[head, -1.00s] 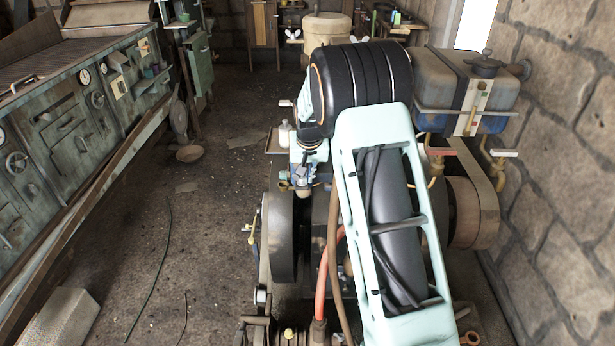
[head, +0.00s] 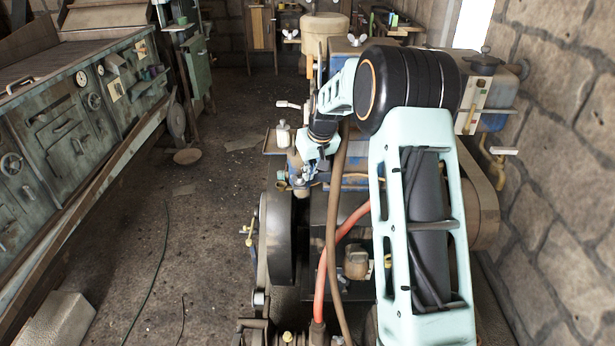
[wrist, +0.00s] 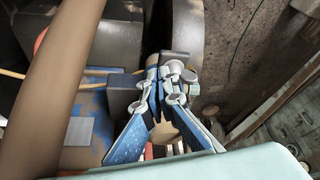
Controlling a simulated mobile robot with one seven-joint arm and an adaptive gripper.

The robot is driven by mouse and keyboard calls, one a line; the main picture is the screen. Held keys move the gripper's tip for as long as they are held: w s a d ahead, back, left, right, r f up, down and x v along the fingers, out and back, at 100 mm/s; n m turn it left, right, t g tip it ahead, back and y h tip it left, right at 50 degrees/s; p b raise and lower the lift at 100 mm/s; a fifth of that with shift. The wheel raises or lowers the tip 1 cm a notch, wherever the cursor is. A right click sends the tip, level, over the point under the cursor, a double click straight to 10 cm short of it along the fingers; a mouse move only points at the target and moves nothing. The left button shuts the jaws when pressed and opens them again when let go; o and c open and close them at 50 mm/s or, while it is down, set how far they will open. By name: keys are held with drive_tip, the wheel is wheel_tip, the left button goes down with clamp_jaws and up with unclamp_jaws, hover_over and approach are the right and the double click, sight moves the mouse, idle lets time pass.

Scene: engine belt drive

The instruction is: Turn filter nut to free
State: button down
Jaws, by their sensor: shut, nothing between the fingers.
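My gripper (head: 313,181) points down beside the small fuel fittings on the left side of the engine in the head view. In the wrist view, the two blue-and-grey fingers of my gripper (wrist: 160,75) come together with nothing held between them. A tan rounded part (wrist: 166,131) shows behind the fingers. I cannot tell whether it is the filter or its nut, or whether my fingers touch it. I cannot make out the filter nut for certain.
A dark flywheel (head: 279,238) stands below my gripper. A brown hose (head: 333,230) and an orange hose (head: 322,275) run close by on the right. The floor to the left is mostly open.

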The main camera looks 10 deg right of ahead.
drive_tip(key=n, duration=0.2)
drive_tip(key=w+n+g+y, duration=0.1)
drive_tip(key=n, duration=0.2)
drive_tip(key=w+d+n+y, duration=0.1)
drive_tip(key=n, duration=0.1)
drive_tip(key=shift+w, duration=0.2)
drive_tip(key=shift+w+f, duration=0.1)
drive_tip(key=shift+w, duration=0.25)
idle(0.6)
